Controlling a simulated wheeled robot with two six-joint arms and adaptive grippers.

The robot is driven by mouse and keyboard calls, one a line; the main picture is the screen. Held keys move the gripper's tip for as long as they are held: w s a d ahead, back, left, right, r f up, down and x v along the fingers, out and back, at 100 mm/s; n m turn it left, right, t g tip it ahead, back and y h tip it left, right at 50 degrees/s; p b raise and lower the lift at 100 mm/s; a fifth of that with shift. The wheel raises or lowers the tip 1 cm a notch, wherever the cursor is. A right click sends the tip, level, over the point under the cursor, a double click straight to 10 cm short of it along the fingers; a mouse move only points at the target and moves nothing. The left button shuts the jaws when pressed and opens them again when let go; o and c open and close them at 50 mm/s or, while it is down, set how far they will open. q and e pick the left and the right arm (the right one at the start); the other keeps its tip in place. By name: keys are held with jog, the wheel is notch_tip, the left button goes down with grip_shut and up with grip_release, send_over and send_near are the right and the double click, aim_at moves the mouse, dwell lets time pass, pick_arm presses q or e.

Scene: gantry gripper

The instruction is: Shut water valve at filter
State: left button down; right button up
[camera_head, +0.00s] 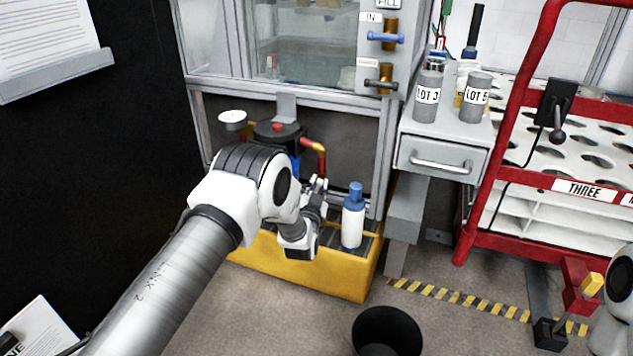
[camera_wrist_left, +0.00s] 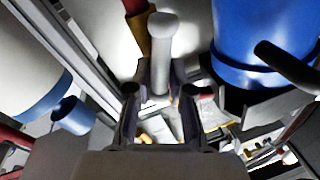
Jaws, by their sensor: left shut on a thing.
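The water filter has a black head (camera_head: 278,133) with a red button, under the tank at the cabinet's lower opening. Its blue housing (camera_wrist_left: 265,45) fills the upper right of the left wrist view. A red and brass pipe (camera_head: 318,150) bends down beside it. In the left wrist view, a pale grey valve handle (camera_wrist_left: 161,45) with a rounded end stands between the fingers of my left gripper (camera_wrist_left: 160,95), which is shut on it. In the head view, my left gripper (camera_head: 315,195) is partly hidden by its own wrist. My right gripper is not in view.
A white bottle with a blue cap (camera_head: 353,220) stands right of my left gripper on the yellow tray (camera_head: 335,278). A drawer unit (camera_head: 440,157) and a red rack (camera_head: 490,180) stand at the right. A dark bin (camera_head: 387,330) is on the floor in front.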

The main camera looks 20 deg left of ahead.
pick_arm(q)
jog(key=m, duration=0.1)
jog(key=m+p, duration=0.1)
jog(key=m, duration=0.1)
jog(key=shift+d+f+t, duration=0.1)
jog(key=shift+d+t, duration=0.1)
jog(key=shift+t, duration=0.1)
jog(key=m, duration=0.4)
jog(key=shift+d+f+h+p, duration=0.2)
jog(key=shift+d+h+p, duration=0.05)
jog(key=shift+h+p, duration=0.15)
jog(key=shift+d+f+m+t+h+p, duration=0.15)
jog(key=shift+m+h, duration=0.25)
jog(key=shift+m, duration=1.05)
jog(key=shift+f+m+t+h+p, duration=0.2)
jog(key=shift+f+m+h+p, duration=0.15)
jog(key=shift+m, duration=1.05)
jog(key=shift+d+f+m+t+h+p, duration=0.15)
jog(key=shift+m+h, duration=0.3)
jog(key=shift+m, duration=1)
jog(key=shift+a, duration=0.1)
jog(key=c, duration=1.1)
grip_release()
jog(key=shift+c, duration=0.2)
